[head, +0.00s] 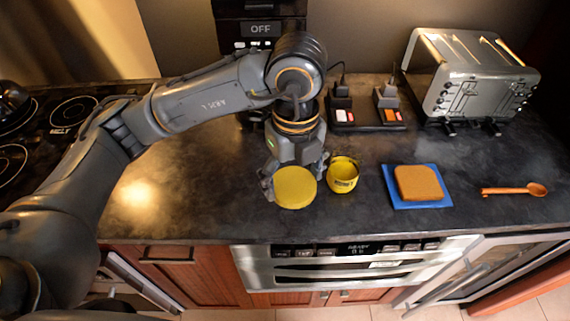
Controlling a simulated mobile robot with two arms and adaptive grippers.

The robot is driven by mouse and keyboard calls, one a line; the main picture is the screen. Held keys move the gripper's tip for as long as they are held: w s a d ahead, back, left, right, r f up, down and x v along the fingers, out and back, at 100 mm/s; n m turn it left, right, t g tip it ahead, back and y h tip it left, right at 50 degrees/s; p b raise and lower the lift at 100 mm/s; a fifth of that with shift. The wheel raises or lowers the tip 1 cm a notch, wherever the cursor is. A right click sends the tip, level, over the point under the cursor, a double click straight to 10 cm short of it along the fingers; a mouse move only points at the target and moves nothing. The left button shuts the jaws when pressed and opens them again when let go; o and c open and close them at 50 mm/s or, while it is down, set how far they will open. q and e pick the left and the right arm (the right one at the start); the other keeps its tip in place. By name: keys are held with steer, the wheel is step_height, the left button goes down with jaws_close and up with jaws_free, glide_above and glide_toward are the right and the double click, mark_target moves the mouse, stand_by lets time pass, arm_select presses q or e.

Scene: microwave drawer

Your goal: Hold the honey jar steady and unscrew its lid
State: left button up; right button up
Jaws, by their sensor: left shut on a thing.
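The honey jar (343,184) is a small yellow jar with dark lettering, upright on the dark counter; its top looks open. A round yellow lid (295,188) is apart from the jar's top, just to its left in the picture. My left gripper (294,180) points down from above and is shut on the lid, its fingers on either side of it. Its right finger is close beside the jar; I cannot tell whether they touch. Whether the lid touches the counter is also unclear. My right gripper is not in view.
A slice of bread (418,183) lies on a blue board (404,203) right of the jar. An orange spoon (515,190) lies farther right. A metal toaster (470,78) and a power strip (366,117) stand behind. The counter left of my gripper is clear.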

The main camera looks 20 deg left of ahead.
arm_select(q)
steer(key=shift+a, duration=0.6)
steer(key=shift+w+a+f, duration=0.1)
steer(key=shift+w, duration=0.1)
steer(key=w+a+f+p, duration=0.1)
steer(key=w+f, duration=0.2)
steer(key=w, duration=0.1)
steer(key=w+a+f+p, duration=0.1)
steer(key=w+f, duration=0.2)
steer(key=w, duration=0.1)
steer(key=w+a+f+p, duration=0.1)
steer(key=w+f+p, duration=0.1)
steer(key=w+f, duration=0.1)
steer(key=shift+w, duration=0.65)
steer(key=shift+w+f, duration=0.35)
steer(key=shift+f, duration=0.05)
step_height(320, 180, down, 2)
steer(key=shift+f+p, duration=0.2)
steer(key=shift+p, duration=0.25)
steer(key=shift+f, duration=0.3)
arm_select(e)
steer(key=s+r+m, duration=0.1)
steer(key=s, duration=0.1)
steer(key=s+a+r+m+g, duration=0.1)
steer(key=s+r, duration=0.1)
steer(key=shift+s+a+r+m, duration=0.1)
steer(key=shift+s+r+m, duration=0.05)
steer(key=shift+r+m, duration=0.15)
